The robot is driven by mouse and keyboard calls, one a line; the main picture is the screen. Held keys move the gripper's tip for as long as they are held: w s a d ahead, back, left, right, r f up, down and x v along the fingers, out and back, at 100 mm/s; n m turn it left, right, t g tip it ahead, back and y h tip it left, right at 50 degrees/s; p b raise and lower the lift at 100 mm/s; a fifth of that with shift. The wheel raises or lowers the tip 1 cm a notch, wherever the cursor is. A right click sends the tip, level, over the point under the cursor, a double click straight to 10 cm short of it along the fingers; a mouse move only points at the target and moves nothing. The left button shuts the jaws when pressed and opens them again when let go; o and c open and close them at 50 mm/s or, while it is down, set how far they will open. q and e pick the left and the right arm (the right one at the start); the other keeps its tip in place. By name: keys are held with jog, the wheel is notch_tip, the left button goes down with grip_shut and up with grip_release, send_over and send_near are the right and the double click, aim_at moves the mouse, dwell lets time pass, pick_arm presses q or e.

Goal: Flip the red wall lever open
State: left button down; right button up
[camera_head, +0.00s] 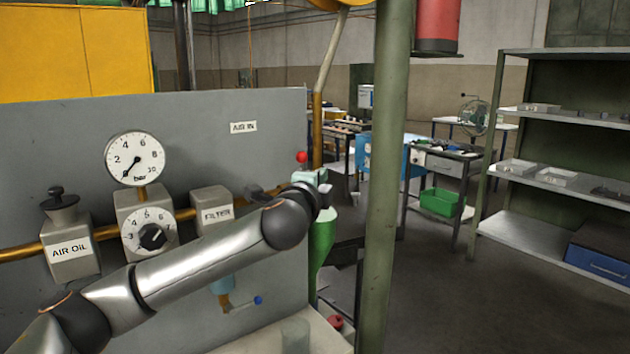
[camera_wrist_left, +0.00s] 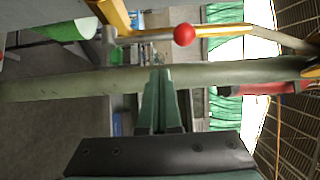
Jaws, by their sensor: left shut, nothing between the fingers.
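The lever's red ball knob (camera_head: 302,157) shows at the right edge of the grey panel, just left of the yellow vertical pipe. In the left wrist view the red knob (camera_wrist_left: 184,34) is above my fingers in the picture, on a thin pale rod. My left gripper (camera_head: 320,182) is just below and right of the knob in the head view, partly hidden by my own wrist. Its green fingers (camera_wrist_left: 161,85) are shut and empty in the wrist view, apart from the knob. The lever's base is largely hidden behind my arm. My right gripper is out of view.
The grey panel (camera_head: 70,135) carries a gauge (camera_head: 134,159), a regulator dial (camera_head: 149,233), and a filter block (camera_head: 212,209). A green post (camera_head: 388,180) stands close right of my gripper. A green tapered object (camera_head: 322,238) hangs below it. Shelves (camera_head: 545,180) stand farther right.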

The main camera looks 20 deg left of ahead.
pick_arm(q)
jog(key=shift+w+a+p, duration=0.25)
jog(key=shift+w+a, duration=0.05)
jog(key=shift+a, duration=0.5)
jog(key=shift+w+a+p, duration=0.2)
jog(key=shift+w+a, duration=0.1)
jog(key=shift+a, duration=0.5)
